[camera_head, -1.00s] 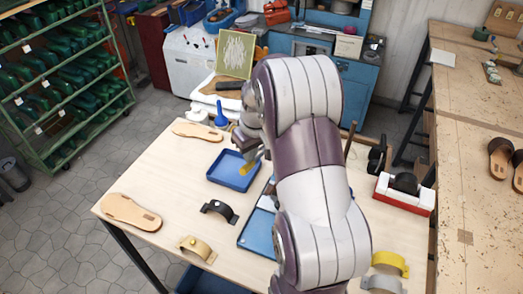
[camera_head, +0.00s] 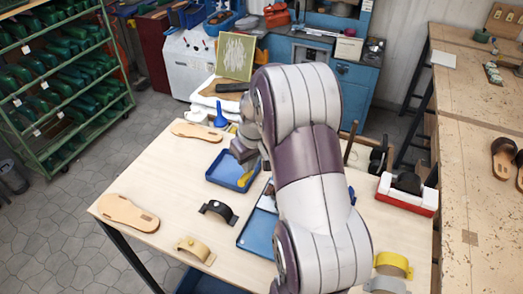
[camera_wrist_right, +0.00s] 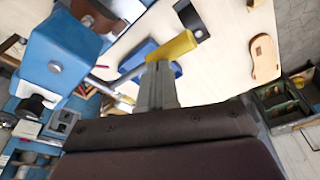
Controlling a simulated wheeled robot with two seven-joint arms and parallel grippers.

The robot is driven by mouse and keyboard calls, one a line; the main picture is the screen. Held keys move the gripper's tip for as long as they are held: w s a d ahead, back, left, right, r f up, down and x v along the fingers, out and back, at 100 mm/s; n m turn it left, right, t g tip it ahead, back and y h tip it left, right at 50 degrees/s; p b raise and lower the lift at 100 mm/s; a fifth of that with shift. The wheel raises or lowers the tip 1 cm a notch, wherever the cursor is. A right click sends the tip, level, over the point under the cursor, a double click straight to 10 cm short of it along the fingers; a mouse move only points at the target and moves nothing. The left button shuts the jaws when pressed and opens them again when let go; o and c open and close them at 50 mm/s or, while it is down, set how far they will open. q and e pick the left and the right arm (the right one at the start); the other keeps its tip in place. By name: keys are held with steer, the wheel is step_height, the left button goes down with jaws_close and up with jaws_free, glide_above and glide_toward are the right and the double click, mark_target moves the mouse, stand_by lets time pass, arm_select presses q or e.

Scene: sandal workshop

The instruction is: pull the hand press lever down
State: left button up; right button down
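The hand press shows in the right wrist view as a blue body (camera_wrist_right: 65,58) at the left, with a metal lever rod running to a yellow handle (camera_wrist_right: 172,46). In the head view the yellow handle (camera_head: 245,180) shows just below my right gripper (camera_head: 244,158); most of the press is hidden behind my right arm. In the wrist view the grey fingers of my right gripper (camera_wrist_right: 158,68) lie close together, with no clear gap. Their tips meet the yellow handle near its inner end, and the handle runs across beyond them. My left gripper is not in view.
A blue tray (camera_head: 215,178) lies beside the handle on the table (camera_head: 165,165). Tan soles (camera_head: 128,213), a black strap piece (camera_head: 218,211) and a tan one (camera_head: 195,249) lie at the left. A red-and-white box (camera_head: 407,197) stands at the right.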

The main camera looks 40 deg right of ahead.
steer(key=shift+f, duration=0.5)
steer(key=shift+f+b, duration=0.6)
steer(key=shift+r, duration=0.1)
step_height(320, 180, up, 12)
steer(key=w+d+p, duration=0.1)
steer(key=d+p, duration=0.2)
steer(key=p, duration=0.7)
steer(key=shift+w, duration=0.25)
